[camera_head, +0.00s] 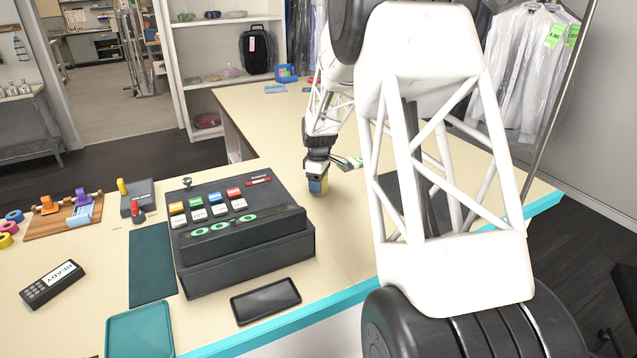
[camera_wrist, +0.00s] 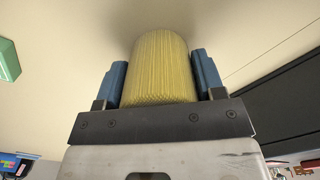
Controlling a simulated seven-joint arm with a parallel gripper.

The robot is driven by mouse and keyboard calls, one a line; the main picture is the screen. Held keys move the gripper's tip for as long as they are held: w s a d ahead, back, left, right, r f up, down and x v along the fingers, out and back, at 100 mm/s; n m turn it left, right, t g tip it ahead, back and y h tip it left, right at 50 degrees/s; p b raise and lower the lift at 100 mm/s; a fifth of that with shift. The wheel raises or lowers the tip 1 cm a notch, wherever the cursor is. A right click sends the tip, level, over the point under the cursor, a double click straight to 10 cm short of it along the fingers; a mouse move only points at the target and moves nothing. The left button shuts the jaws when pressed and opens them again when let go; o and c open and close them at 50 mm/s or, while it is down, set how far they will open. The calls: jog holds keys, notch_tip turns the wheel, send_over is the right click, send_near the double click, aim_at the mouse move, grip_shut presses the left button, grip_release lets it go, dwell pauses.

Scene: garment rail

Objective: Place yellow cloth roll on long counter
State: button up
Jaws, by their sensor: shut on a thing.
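The yellow cloth roll (camera_wrist: 161,68) stands between the two blue fingers of my gripper (camera_wrist: 160,82) in the wrist view. The fingers are shut on it from both sides. In the head view my gripper (camera_head: 318,186) points down over the cream long counter (camera_head: 345,235), just right of the black cash register.
The black register (camera_head: 245,235) stands left of my gripper. A dark phone-like slab (camera_head: 265,301) lies at the front edge. A teal tray (camera_head: 140,330), a card reader (camera_head: 52,284) and a wooden rack (camera_head: 65,215) are on the left. Bagged garments (camera_head: 525,70) hang at the back right. Counter around my gripper is mostly clear.

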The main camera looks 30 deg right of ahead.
jog(key=o, duration=0.9)
jog(key=shift+f, duration=0.1)
jog(key=shift+o, duration=0.2)
notch_tip(320, 180, up, 12)
jog(key=shift+r, duration=0.1)
jog(key=shift+r, duration=0.1)
dwell(0.6)
